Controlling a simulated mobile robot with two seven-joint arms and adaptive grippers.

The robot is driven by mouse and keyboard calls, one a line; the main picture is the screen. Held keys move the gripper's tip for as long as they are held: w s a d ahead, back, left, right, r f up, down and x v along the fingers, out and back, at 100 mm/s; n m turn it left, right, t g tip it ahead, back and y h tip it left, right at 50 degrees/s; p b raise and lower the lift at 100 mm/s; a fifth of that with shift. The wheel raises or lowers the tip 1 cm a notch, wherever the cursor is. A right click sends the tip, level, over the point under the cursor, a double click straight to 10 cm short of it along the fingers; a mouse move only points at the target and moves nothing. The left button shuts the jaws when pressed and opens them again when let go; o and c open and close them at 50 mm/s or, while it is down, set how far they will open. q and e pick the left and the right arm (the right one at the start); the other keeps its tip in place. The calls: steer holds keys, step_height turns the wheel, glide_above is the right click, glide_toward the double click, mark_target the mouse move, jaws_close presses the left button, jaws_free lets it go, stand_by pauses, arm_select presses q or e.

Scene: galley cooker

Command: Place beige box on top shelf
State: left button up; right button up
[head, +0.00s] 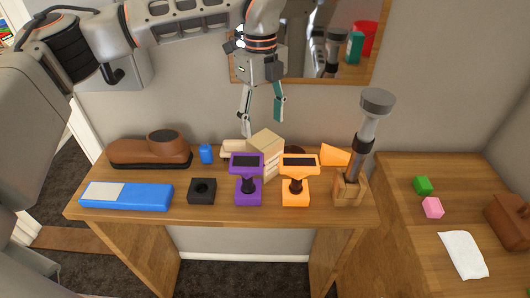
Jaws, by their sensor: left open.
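A beige box (267,143) with a pale top and lined sides stands among the objects on the wooden table, behind the purple and orange items. A lower beige piece (234,146) is just to its left; I cannot tell whether it is a separate thing. My left gripper (262,117) points down above the beige box, its two fingers apart and nothing between them. The fingertips appear just above or behind the box; the exact gap is unclear. No top shelf can be made out. My right gripper is not in view.
A purple stand (248,191) and an orange stand (296,191) are in front of the box. A tall grey-black tool (367,130) rises at right. A wood-framed mirror-like panel (304,72) hangs behind. A side table (400,220) at right has bare room.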

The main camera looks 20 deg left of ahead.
mark_target(264, 139)
arm_select(q)
steer(key=shift+w+a+f+n+h, duration=0.1)
steer(key=shift+a+f+n+h, duration=0.25)
steer(key=shift+f, duration=0.4)
steer(key=shift+s+d+f+p, duration=0.1)
steer(key=shift+d+f+p, duration=0.1)
steer(key=shift+f, duration=1.1)
steer(key=shift+s+d+f+p, duration=0.1)
steer(key=shift+d+f, duration=0.15)
steer(key=shift+f, duration=1)
steer(key=shift+d+f+p, duration=0.1)
steer(key=shift+d+f, duration=0.1)
steer(key=shift+f, duration=1.1)
steer(key=shift+c, duration=0.2)
steer(key=c, duration=0.9)
steer(key=shift+c, duration=0.7)
steer(key=shift+r, duration=0.1)
